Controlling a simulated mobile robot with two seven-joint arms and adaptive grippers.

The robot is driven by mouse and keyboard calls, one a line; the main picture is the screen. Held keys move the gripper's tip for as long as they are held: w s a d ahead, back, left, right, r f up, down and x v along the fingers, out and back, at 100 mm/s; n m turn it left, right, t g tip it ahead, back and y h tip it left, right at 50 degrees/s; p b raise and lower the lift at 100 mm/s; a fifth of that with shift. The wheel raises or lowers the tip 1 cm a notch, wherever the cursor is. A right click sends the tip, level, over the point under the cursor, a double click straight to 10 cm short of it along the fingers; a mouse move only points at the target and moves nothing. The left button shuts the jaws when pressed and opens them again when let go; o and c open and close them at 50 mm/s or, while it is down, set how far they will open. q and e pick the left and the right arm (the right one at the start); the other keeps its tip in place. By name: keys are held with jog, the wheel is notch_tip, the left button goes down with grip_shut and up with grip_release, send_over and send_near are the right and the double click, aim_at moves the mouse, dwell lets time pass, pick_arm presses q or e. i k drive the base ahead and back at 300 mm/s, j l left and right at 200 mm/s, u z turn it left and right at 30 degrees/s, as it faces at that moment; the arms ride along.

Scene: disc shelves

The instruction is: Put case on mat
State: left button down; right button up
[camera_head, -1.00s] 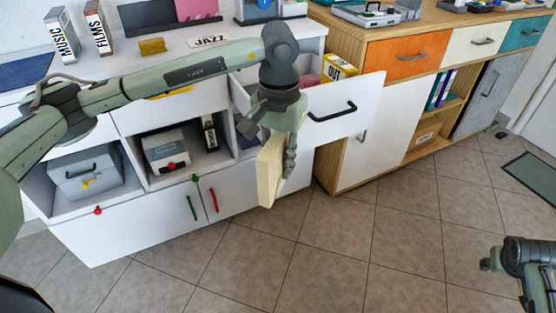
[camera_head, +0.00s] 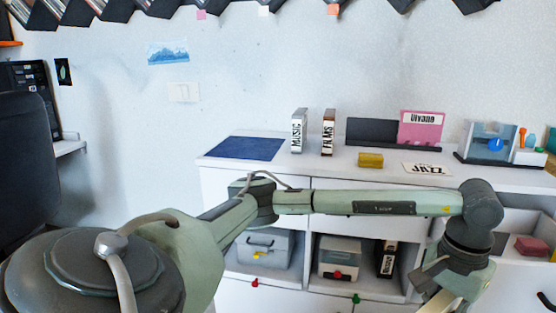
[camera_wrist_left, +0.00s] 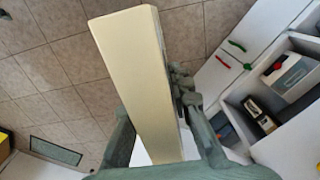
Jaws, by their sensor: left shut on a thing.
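My left gripper (camera_wrist_left: 160,118) is shut on a cream, flat, box-like case (camera_wrist_left: 130,50), with a finger on each side of it in the left wrist view. The case hangs over the tiled floor, in front of the white cabinet. In the head view only a small cream part of the case (camera_head: 438,302) shows at the bottom edge, below my left wrist. A dark blue mat (camera_head: 243,148) lies flat and bare on the left end of the cabinet top. The gripper is low and well to the right of the mat. My right gripper is out of view.
Upright MUSIC (camera_head: 298,132) and FILMS (camera_head: 328,133) cases stand right of the mat. A yellow block (camera_head: 370,160), a JAZZ label (camera_head: 427,169) and a pink Vivano case (camera_head: 421,128) are farther right. An open drawer (camera_head: 530,248) juts out at the right. Shelves below hold boxes.

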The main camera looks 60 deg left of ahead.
aim_at(242, 152)
jog(key=j+u, duration=0.35)
jog(key=i+j+u, duration=0.15)
jog(key=j+u, duration=0.15)
jog(key=j, duration=0.15)
